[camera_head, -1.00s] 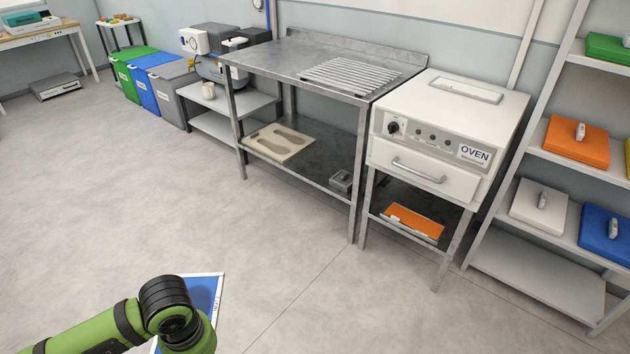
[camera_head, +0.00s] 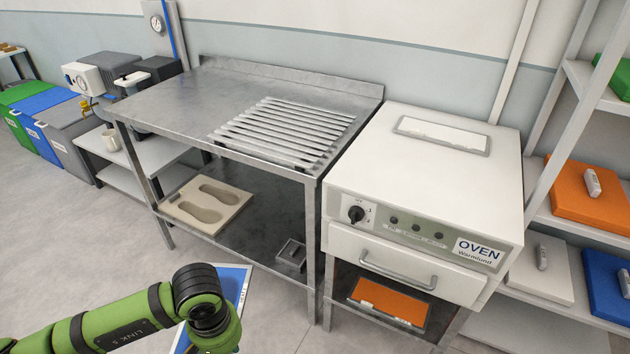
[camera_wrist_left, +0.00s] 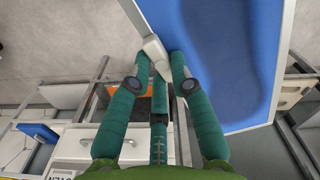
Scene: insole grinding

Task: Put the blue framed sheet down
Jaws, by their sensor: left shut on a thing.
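The blue framed sheet (camera_wrist_left: 225,50) has a white frame and a darker blue shaped area on its face. My left gripper (camera_wrist_left: 158,60) is shut on a small white tab at the edge of its frame. In the head view the sheet (camera_head: 236,284) shows behind my green left arm, in front of the metal table. The arm hides much of it, and the left gripper's fingers are hidden there. My right gripper is in neither view.
A metal table (camera_head: 165,100) bears a slatted rack (camera_head: 285,132); its lower shelf holds a beige footprint board (camera_head: 207,203) and a small grey box (camera_head: 291,255). An oven (camera_head: 430,190) stands at its right, with an orange sheet (camera_head: 390,300) below. Right shelves hold coloured lidded items.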

